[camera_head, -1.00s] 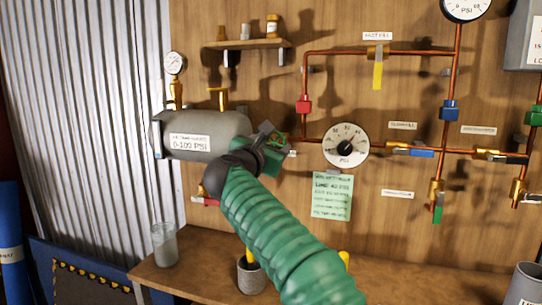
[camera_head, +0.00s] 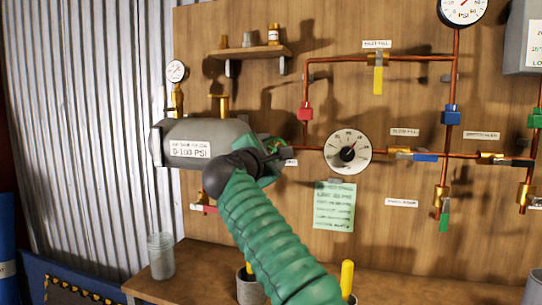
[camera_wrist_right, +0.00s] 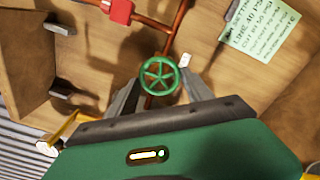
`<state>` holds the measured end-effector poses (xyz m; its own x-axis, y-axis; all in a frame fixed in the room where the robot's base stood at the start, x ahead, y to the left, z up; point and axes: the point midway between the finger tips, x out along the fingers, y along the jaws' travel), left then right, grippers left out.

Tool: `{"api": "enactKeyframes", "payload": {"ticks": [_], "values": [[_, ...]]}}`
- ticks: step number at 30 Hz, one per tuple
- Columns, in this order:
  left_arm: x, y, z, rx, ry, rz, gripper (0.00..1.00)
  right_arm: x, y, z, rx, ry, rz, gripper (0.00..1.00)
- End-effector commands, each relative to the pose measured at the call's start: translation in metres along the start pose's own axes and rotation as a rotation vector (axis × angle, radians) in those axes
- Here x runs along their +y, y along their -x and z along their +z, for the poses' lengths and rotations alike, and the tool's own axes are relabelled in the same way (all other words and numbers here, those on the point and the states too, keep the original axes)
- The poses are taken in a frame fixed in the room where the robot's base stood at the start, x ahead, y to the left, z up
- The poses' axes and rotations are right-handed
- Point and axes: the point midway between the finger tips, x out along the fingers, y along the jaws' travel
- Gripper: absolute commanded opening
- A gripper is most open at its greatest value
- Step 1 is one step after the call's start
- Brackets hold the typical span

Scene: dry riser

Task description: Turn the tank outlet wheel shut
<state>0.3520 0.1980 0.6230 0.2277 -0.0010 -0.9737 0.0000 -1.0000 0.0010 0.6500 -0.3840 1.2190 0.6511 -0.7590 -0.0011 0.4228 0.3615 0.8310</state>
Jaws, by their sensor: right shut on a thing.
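The tank outlet wheel (camera_wrist_right: 159,80) is a small green spoked handwheel on a copper pipe, in the middle of the right wrist view. My right gripper (camera_wrist_right: 160,92) has one grey finger on each side of it and is shut on it. In the head view the right gripper (camera_head: 275,150) is at the right end of the grey tank (camera_head: 225,131), with the wheel mostly hidden behind it. The tank carries a "0-100 PSI" label. My left gripper is not in view.
A round PSI gauge (camera_head: 347,152) and copper pipes with coloured valves are on the wooden wall, right of the gripper. A green note (camera_head: 334,205) hangs below. A glass jar (camera_head: 161,256) and pots with yellow-handled items stand on the bench (camera_head: 195,265). A shelf (camera_head: 250,51) is above.

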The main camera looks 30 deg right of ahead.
Motion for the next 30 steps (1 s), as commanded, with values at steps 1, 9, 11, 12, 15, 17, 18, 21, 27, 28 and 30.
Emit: {"api": "enactKeyframes", "payload": {"ticks": [1, 9, 11, 12, 15, 17, 18, 21, 27, 28, 30], "values": [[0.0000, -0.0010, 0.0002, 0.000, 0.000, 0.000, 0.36, -0.0026, -0.0006, -0.0017, 0.001, -0.007, -0.006, 0.18], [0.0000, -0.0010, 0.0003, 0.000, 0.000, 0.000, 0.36, -0.0019, -0.0005, 0.0001, -0.001, -0.017, -0.006, 0.19], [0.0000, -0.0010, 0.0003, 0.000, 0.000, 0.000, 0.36, -0.0019, -0.0005, 0.0004, -0.002, -0.016, -0.006, 0.19], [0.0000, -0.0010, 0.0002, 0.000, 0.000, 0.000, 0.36, -0.0019, -0.0004, 0.0006, -0.002, -0.016, -0.006, 0.19], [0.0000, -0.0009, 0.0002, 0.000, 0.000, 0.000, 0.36, -0.0018, -0.0004, 0.0011, -0.003, -0.016, -0.006, 0.63], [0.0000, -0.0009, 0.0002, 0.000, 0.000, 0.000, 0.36, -0.0016, -0.0004, 0.0013, -0.003, -0.016, -0.005, 0.71], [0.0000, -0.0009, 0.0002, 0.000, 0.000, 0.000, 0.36, -0.0014, -0.0003, 0.0014, -0.003, -0.016, -0.004, 0.76], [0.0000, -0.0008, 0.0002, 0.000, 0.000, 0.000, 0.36, -0.0009, -0.0002, 0.0015, -0.003, -0.015, -0.003, 0.80], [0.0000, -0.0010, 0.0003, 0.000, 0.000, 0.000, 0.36, -0.0004, 0.0003, 0.0014, -0.003, -0.015, -0.001, 0.80], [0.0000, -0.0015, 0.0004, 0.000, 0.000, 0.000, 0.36, -0.0004, 0.0012, 0.0012, -0.003, -0.015, -0.001, 0.80], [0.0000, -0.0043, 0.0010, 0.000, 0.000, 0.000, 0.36, -0.0010, 0.0062, 0.0004, -0.002, -0.015, -0.001, 0.80]]}}
